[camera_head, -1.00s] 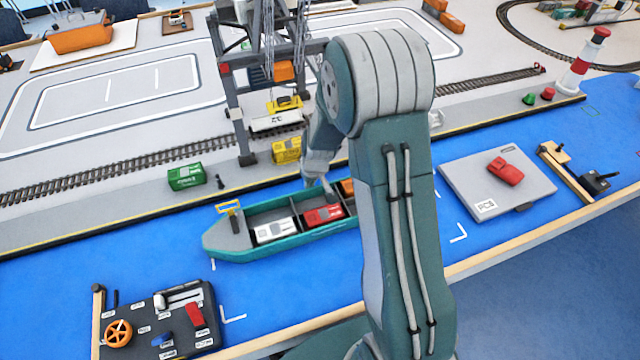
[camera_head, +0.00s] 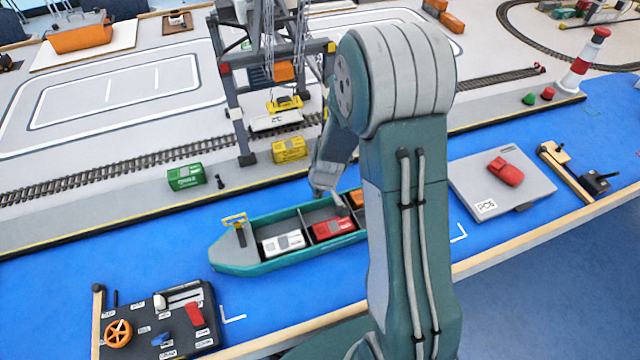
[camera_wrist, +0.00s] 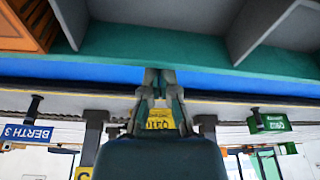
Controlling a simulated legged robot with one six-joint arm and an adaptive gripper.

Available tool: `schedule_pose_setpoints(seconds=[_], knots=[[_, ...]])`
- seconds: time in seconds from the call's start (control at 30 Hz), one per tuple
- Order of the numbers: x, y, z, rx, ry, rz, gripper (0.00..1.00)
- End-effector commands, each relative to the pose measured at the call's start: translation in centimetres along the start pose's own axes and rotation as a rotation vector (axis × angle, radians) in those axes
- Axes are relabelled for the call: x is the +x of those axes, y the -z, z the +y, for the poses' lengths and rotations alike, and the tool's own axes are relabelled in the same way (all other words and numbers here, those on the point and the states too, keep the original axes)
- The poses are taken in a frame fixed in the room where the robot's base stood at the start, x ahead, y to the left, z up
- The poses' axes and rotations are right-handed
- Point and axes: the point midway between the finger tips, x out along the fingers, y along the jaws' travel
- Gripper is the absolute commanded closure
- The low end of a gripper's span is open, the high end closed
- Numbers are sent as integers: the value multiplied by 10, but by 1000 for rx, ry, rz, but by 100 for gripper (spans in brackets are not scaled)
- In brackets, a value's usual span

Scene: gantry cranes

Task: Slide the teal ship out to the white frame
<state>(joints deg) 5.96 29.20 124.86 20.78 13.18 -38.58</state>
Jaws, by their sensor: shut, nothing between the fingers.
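The teal ship (camera_head: 290,263) floats on the blue water, clear of the quay, its right end hidden behind my arm. It carries a white container (camera_head: 284,243), a red container (camera_head: 333,230) and an orange one (camera_head: 356,198). White corner marks of the frame show on the water at lower left (camera_head: 232,319) and at right (camera_head: 458,233); the rest is hidden or faint. My gripper (camera_wrist: 158,75) is shut and empty at the ship's quay-side wall. In the wrist view its tips meet the teal hull (camera_wrist: 180,50); contact is hard to confirm.
The quay (camera_head: 120,215) with green (camera_head: 186,176) and yellow (camera_head: 289,149) containers and a gantry crane (camera_head: 235,110) lies behind. A control panel (camera_head: 180,300) stands front left. A grey box (camera_head: 485,200) with a red item is at right. Water in front of the ship is open.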

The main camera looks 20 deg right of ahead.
Motion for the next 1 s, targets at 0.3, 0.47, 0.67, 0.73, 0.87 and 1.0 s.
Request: schedule_pose_setpoints(seconds=[0.3,0.47,0.67,0.73,0.87,1.0], knots=[[-3,-15,0,0,0,-3,100],[-5,-21,0,1,1,-3,100],[-7,-29,0,1,1,-2,100],[-8,-32,0,1,1,-2,100],[-9,-37,0,1,0,-1,100],[-11,-43,0,0,0,-2,100]])
